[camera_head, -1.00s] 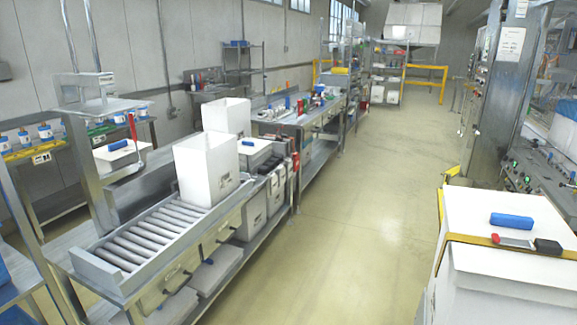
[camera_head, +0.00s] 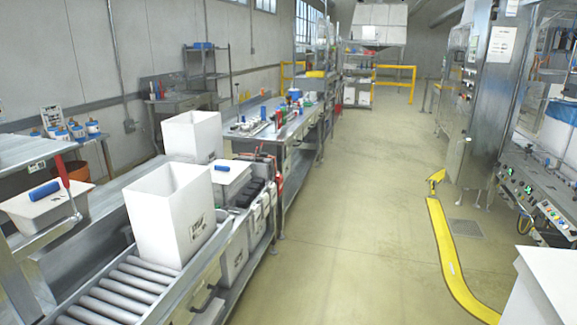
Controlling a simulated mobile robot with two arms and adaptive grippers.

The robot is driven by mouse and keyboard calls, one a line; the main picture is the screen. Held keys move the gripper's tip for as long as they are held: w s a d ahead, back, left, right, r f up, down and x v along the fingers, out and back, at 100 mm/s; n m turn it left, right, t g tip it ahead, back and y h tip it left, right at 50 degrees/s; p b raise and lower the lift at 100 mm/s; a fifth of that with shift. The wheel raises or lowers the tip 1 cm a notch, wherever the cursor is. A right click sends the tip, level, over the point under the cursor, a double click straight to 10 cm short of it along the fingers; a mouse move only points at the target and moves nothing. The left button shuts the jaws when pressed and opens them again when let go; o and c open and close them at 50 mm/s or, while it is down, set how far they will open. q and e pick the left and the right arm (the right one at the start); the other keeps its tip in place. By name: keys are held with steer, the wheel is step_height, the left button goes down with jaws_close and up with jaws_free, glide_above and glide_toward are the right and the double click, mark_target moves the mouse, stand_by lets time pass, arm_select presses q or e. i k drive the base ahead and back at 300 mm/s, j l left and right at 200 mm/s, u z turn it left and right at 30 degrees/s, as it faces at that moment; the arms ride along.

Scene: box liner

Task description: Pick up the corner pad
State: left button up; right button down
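I cannot pick out a corner pad for certain in the head view. A tall open white box (camera_head: 168,222) stands upright on the roller conveyor (camera_head: 112,295) at the lower left, and its inside bottom is hidden. A second open white box (camera_head: 193,138) stands behind it. Blue rounded pieces lie on white lidded bins, one at the far left (camera_head: 44,190) and a small one (camera_head: 222,168) right of the front box. Neither of my grippers is in view.
A long steel bench (camera_head: 285,125) with small items runs along the left. Machines with a control panel (camera_head: 540,200) stand at the right. A white box corner (camera_head: 548,285) fills the lower right. A yellow floor strip (camera_head: 450,255) borders the clear aisle (camera_head: 345,230).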

mark_target(243, 200)
steer(key=i+z, duration=0.5)
steer(key=i, duration=1.25)
